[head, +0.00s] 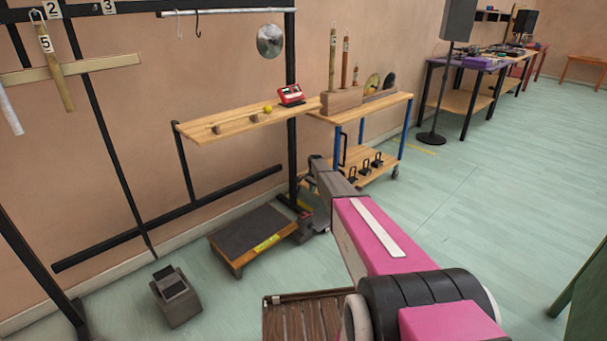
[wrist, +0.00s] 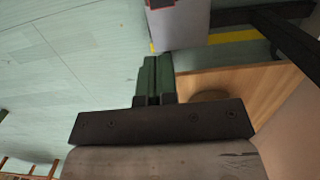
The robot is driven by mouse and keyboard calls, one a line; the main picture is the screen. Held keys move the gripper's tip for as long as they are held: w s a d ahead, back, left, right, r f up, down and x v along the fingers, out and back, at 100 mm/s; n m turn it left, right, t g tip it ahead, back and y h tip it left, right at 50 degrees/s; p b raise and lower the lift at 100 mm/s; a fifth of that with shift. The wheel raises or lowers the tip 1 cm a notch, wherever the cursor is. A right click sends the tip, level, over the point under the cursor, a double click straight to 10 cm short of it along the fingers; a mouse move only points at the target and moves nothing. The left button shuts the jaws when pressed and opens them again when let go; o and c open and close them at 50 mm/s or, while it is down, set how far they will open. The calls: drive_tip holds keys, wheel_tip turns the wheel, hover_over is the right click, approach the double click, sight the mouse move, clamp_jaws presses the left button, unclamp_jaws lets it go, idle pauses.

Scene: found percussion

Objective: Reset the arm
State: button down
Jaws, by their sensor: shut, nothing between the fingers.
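My gripper (wrist: 154,76) shows in the wrist view as two green fingers pressed together with nothing between them. In the head view my pink and grey arm reaches from the lower right toward the wall rack, folded downward at its far end; the fingers cannot be made out there. In the wrist view the fingertips point toward a grey block (wrist: 182,28) with a red edge on top. A pale wooden surface (wrist: 225,92) lies beside the fingers on the right. I cannot tell whether the fingers touch anything.
A black rack carries a wooden shelf (head: 222,127) with a red device (head: 290,94) and a hanging metal disc (head: 270,41). A low platform (head: 252,233), a grey pedal-like block (head: 175,297) and a slatted crate (head: 305,318) stand nearby. A wheeled cart (head: 345,112) stands behind.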

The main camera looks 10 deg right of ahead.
drive_tip(key=s+a+r+n, duration=0.1)
drive_tip(key=s+r+n, duration=0.2)
drive_tip(key=s, duration=1.6)
drive_tip(key=s+a+r+n, duration=0.1)
drive_tip(key=s+r+n, duration=0.3)
drive_tip(key=s+r, duration=0.7)
drive_tip(key=s+a+r+n, duration=0.1)
drive_tip(key=s+r+n, duration=0.2)
drive_tip(key=s, duration=2.5)
wheel_tip(320, 180, up, 4)
drive_tip(key=shift+a+r+n+t+h, duration=0.1)
drive_tip(key=shift+a+n+t+h, duration=0.2)
drive_tip(key=shift+h, duration=0.1)
